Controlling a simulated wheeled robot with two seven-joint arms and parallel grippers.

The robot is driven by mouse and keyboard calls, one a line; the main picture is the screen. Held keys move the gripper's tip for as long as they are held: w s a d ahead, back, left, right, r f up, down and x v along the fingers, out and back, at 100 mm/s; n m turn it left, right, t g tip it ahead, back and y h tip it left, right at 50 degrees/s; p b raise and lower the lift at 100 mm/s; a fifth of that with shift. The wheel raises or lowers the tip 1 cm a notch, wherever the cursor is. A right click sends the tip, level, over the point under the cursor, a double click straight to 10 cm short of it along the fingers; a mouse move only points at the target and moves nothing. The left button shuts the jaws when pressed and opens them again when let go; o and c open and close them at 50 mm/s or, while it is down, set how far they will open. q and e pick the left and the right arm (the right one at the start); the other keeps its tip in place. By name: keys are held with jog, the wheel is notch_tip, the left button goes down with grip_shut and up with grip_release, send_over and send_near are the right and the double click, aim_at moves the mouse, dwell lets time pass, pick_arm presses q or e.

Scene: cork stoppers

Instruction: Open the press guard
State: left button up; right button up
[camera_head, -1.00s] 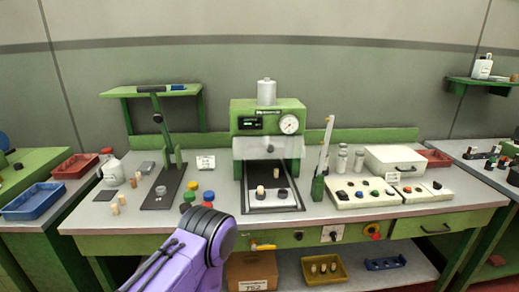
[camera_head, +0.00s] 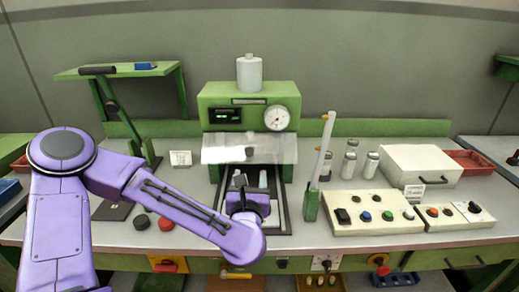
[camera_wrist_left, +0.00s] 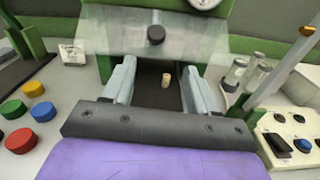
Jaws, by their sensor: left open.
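The green press (camera_head: 250,97) stands at the middle of the bench with a round gauge and a grey cylinder on top. Its clear guard (camera_head: 225,148) hangs across the front, lowered, with a dark round knob (camera_head: 249,152). In the left wrist view the guard (camera_wrist_left: 205,45) spans the upper picture and its knob (camera_wrist_left: 155,34) is above and between the fingers. My left gripper (camera_head: 252,180) is just in front of and below the guard; in the left wrist view its pale fingers (camera_wrist_left: 160,85) are apart with nothing held. A cork (camera_wrist_left: 166,80) stands beyond, between them. My right gripper is not in view.
A control box with buttons (camera_head: 372,213), an upright green holder with a rod (camera_head: 312,200), small jars (camera_head: 350,162) and a white case (camera_head: 420,168) stand to the right. Colored caps (camera_wrist_left: 32,110) lie to the left. A green stand (camera_head: 120,72) is at the back left.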

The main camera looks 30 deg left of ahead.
aim_at(249, 152)
pick_arm(q)
jog(key=shift+n+y, duration=0.4)
jog(key=shift+n, duration=0.2)
jog(key=p+x, duration=0.1)
jog(key=x, duration=0.2)
jog(key=p+x, duration=0.1)
jog(key=x, duration=0.3)
jog(key=r+p+x, duration=0.1)
jog(key=p+x, duration=0.1)
jog(key=x, duration=0.1)
jog(key=shift+w+a+r, duration=0.1)
jog(key=shift+a, duration=0.2)
grip_shut()
